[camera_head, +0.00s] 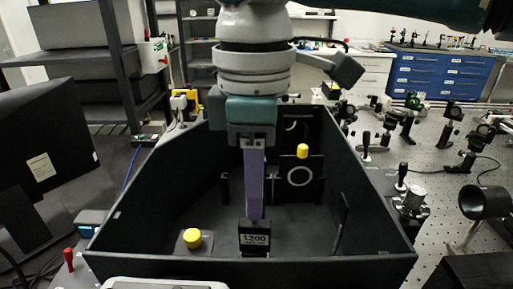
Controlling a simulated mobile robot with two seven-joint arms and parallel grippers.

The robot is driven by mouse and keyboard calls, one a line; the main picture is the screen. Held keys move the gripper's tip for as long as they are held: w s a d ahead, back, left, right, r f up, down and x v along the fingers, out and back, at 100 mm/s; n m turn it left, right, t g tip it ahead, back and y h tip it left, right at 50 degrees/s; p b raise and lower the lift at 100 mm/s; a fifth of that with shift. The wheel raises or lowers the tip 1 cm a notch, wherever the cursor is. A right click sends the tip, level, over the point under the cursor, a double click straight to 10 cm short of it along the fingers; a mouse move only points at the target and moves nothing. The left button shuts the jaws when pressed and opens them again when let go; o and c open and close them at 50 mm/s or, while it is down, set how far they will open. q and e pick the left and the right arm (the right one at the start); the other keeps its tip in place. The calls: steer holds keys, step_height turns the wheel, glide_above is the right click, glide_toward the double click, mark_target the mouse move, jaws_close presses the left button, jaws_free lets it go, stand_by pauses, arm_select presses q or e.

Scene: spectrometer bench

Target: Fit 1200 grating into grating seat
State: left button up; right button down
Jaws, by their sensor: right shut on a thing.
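The 1200 grating (255,240) is a small dark block with a white "1200" label, inside the open dark box near its front wall. My right gripper (254,214) comes down from above, its long purple fingers shut on the top of the grating, which looks upright. Whether the grating touches the box floor I cannot tell. The grating seat cannot be made out for certain; the grating and the front wall may hide it. My left gripper is not in view.
The box's walls (370,215) rise around the gripper. Inside are a yellow knob (193,238) on a small plate at left, another yellow knob (302,151) and a ring-shaped opening (299,176) at the back. Optical mounts stand on the perforated bench at right; a monitor (45,150) is at left.

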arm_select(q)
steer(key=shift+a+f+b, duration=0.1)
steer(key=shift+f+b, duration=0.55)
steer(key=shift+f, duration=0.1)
arm_select(e)
steer(key=shift+f, duration=1.1)
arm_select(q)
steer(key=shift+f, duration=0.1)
arm_select(e)
steer(key=shift+f, duration=0.1)
steer(key=c, duration=0.7)
jaws_free()
arm_select(q)
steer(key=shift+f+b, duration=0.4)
steer(key=shift+b, duration=0.1)
arm_select(e)
step_height(320, 180, up, 10)
steer(key=shift+f, duration=0.1)
